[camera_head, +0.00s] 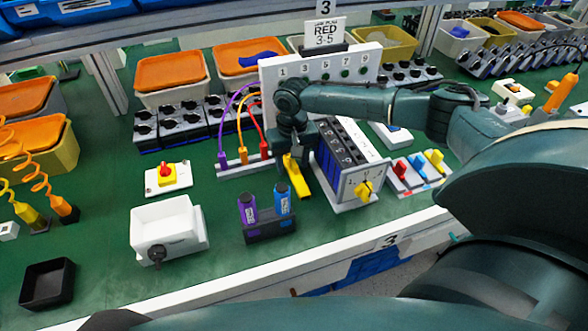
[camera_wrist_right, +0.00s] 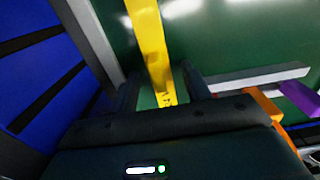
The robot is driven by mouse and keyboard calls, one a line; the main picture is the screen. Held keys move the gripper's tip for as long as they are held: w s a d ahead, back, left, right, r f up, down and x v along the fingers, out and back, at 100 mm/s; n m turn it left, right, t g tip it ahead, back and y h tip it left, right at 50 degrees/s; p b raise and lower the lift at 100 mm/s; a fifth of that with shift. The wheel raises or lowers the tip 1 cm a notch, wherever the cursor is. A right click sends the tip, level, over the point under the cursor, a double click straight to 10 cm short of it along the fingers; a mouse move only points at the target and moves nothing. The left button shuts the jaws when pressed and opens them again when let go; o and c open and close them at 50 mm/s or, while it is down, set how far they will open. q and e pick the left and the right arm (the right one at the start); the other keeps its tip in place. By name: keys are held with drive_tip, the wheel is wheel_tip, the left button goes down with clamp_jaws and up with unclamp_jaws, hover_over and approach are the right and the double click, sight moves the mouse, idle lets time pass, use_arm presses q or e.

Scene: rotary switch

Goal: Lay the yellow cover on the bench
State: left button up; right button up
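The yellow cover (camera_head: 297,177) is a long narrow strip at the middle of the bench, between the plug strip with the coloured cables and the dark module block. It looks to be at the green bench top. My right gripper (camera_head: 290,148) is above its far end, pointing down. In the right wrist view the cover (camera_wrist_right: 150,45) runs between the two fingers of the right gripper (camera_wrist_right: 162,92). Green shows between a finger and the cover, so the fingers look open around it. My left gripper is not in view.
A block of dark modules with a rotary-switch panel (camera_head: 362,188) stands close on the right, a cable plug strip (camera_head: 240,163) on the left. A numbered white panel (camera_head: 330,62) stands behind. A holder with purple and blue cylinders (camera_head: 268,228) is in front. Bare green bench lies between them.

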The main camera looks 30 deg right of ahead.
clamp_jaws()
idle(0.3)
